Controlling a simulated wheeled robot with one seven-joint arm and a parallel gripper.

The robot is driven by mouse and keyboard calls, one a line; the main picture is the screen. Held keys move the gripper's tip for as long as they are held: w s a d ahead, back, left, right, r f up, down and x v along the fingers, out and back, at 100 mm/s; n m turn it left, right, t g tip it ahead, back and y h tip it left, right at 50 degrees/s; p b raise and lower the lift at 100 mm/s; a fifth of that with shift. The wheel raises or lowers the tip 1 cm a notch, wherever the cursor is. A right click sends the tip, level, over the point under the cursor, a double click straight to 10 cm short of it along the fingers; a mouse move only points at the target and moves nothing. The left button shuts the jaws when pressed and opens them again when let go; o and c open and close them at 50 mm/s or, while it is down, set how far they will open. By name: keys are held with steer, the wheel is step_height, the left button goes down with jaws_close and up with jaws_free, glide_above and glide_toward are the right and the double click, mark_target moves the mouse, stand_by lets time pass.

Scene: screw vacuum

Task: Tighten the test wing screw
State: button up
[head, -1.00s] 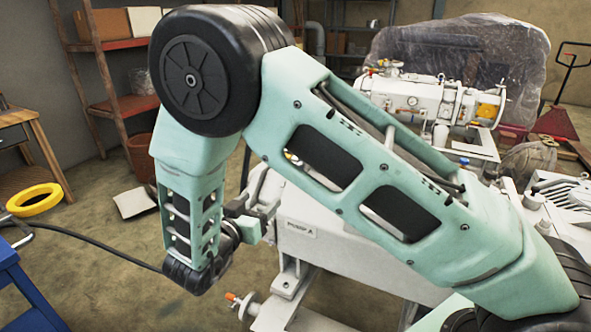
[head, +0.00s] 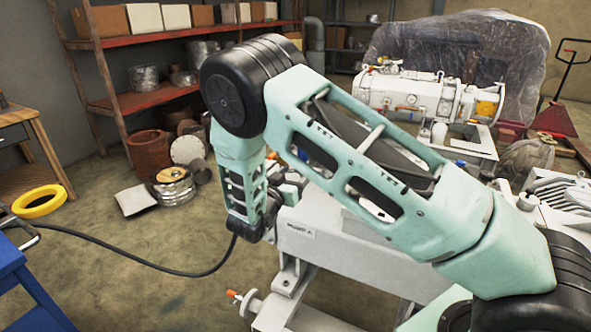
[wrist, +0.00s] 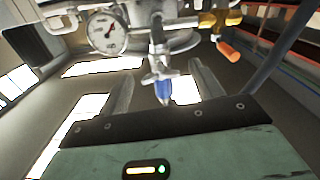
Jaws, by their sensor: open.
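In the wrist view, my gripper (wrist: 162,88) is open, with its two fingers spread and nothing held. A small blue-tipped metal fitting (wrist: 163,89) hangs from the pipework and appears between the fingers; how near it is to them is unclear. It may be the test wing screw, but I cannot tell. A dial gauge (wrist: 108,31) is to its left and an orange-handled brass valve (wrist: 227,50) to its right. In the head view, my own arm mostly hides the gripper and this fitting beside the white pump labelled PUMP A (head: 345,257).
An orange-tipped valve (head: 240,300) juts from the pump's lower front. A black cable (head: 150,265) lies across the floor at left. Shelves (head: 165,100), a blue cart (head: 30,290) and a second white machine (head: 420,98) stand around. The floor left of the pump is mostly clear.

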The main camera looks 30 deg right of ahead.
steer(key=shift+x, duration=0.95)
steer(key=c, duration=1)
